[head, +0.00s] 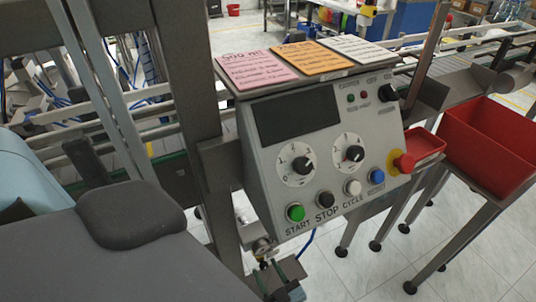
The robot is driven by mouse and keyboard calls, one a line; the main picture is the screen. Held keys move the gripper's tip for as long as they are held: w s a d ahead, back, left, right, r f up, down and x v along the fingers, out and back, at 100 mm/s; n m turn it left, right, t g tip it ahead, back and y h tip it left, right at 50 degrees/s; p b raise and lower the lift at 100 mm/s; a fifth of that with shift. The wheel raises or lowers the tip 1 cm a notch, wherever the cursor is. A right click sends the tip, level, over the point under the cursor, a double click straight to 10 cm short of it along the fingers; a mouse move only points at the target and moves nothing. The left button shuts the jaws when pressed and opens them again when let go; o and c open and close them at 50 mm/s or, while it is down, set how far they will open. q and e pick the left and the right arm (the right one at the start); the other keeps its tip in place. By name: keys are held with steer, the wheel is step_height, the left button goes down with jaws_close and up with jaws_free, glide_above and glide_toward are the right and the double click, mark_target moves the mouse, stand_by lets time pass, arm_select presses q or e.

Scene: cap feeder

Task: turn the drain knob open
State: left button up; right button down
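The grey control panel (325,140) faces me, tilted back. It carries a left dial knob (301,165), a right dial knob (354,153) and a black rotary knob (389,92) at its upper right edge. The small labels are too blurred to tell which is the drain knob. My grey arm fills the lower left. My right gripper is not in view.
A red emergency stop (403,162) sticks out at the panel's right, near green, black, white and blue buttons. Pink, orange and white cards (323,61) lie on top. A metal post (190,90) stands left of the panel. A red bin (490,146) stands right.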

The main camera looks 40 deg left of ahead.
arm_select(q)
jaws_close()
steer(key=shift+m, duration=0.4)
steer(key=shift+f+m+b, duration=0.1)
steer(key=shift+m+b, duration=0.45)
steer(key=shift+m, duration=0.45)
steer(key=shift+m+b, duration=0.3)
steer(key=shift+m, duration=0.6)
steer(key=m, duration=0.2)
steer(key=shift+m, duration=0.4)
steer(key=m, duration=0.4)
steer(key=shift+m+b, duration=0.3)
steer(key=shift+b, duration=0.05)
steer(key=m, duration=0.6)
steer(key=shift+t, duration=0.3)
steer(key=shift+m+p, duration=0.3)
